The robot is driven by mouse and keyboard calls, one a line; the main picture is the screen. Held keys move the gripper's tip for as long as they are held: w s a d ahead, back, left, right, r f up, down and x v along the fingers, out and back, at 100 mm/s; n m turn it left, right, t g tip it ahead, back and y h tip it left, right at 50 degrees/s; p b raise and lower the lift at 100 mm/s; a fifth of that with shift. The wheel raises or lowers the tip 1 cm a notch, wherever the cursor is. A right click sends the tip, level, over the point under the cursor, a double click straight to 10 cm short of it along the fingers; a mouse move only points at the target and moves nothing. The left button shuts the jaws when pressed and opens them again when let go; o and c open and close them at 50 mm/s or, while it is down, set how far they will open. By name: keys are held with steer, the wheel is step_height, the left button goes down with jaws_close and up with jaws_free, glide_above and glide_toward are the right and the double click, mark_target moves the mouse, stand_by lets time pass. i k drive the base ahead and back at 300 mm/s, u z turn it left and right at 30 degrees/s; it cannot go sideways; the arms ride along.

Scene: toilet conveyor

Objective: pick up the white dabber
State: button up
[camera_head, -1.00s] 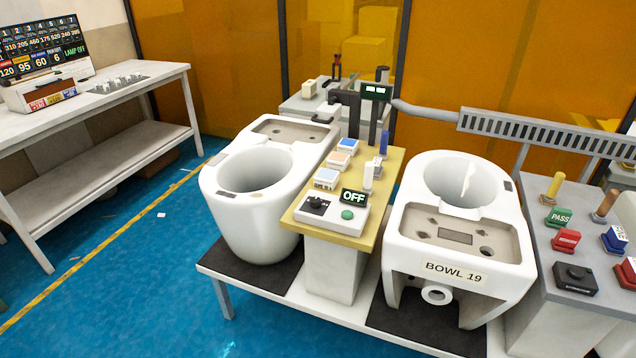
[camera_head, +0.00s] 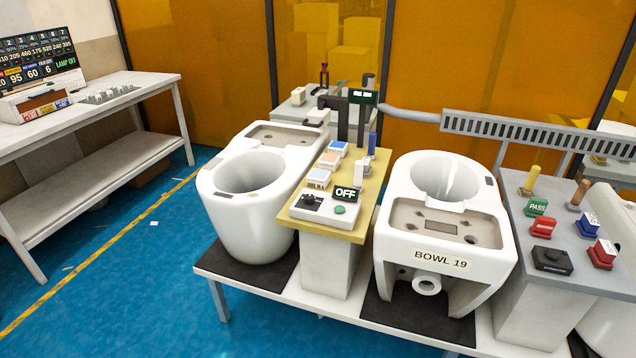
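The white dabber (camera_head: 358,172) appears to be the small upright white cylinder on the yellow-topped stand (camera_head: 346,226) between the two toilet bowls. It stands near the right edge of the stand top, just behind the OFF display (camera_head: 346,194). A blue upright dabber (camera_head: 372,143) stands behind it, near the far end of the same top. Several small pads (camera_head: 319,178) lie in a row to its left. My gripper is not in view.
A white bowl (camera_head: 251,220) is left of the stand, and the bowl labelled BOWL 19 (camera_head: 447,230) is right. A grey stand (camera_head: 550,228) with stamps is farther right. A white workbench (camera_head: 92,107) stands at the left. The blue floor (camera_head: 120,270) between is mostly open.

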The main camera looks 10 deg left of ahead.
mark_target(359, 164)
steer(key=u, duration=0.25)
steer(key=k, duration=0.3)
steer(key=u, duration=1.6)
steer(key=k, duration=0.65)
steer(key=z, duration=0.4)
steer(key=i, duration=1.65)
steer(key=u, duration=0.3)
